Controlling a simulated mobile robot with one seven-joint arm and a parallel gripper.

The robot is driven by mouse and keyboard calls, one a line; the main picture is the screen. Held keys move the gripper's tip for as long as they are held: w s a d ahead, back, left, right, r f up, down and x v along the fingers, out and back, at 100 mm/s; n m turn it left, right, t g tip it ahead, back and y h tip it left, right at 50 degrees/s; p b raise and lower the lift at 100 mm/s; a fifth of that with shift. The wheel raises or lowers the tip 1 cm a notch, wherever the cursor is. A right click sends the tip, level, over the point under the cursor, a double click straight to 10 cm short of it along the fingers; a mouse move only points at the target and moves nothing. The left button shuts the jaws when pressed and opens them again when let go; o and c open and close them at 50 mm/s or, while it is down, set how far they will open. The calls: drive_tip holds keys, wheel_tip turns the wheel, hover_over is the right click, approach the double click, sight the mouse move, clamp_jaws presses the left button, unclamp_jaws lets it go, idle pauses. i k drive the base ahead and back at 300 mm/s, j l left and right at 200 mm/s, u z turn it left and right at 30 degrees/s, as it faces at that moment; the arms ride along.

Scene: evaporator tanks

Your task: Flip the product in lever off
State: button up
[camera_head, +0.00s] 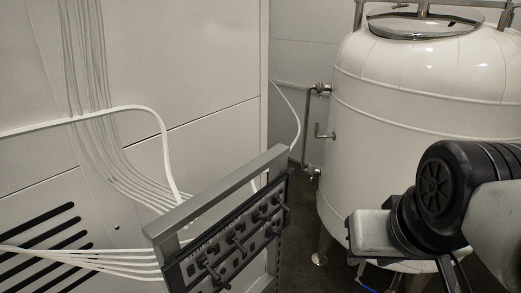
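A dark control panel (228,247) in a grey metal frame stands at the lower middle, seen at a slant. Several small dark levers or switches sit on it, one (213,274) near its lower left, one (236,243) around its middle and others toward its right end. The labels are too small to read, so I cannot tell which is the product in lever or how it is set. My arm, with a black joint and grey links, reaches in from the right, apart from the panel. No gripper fingers show.
A large white tank (420,110) with a metal lid (425,22) and side pipes (306,130) stands at right behind my arm. A pale wall (190,60) with white cables (150,115) is at left. Dark floor (300,235) shows between panel and tank.

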sight(266, 218)
drive_tip(key=j+u, duration=0.15)
drive_tip(key=u, duration=0.7)
drive_tip(key=z, duration=0.25)
drive_tip(key=k+l+u, duration=0.3)
drive_tip(key=i+l+z, duration=0.15)
drive_tip(key=i+l, duration=0.4)
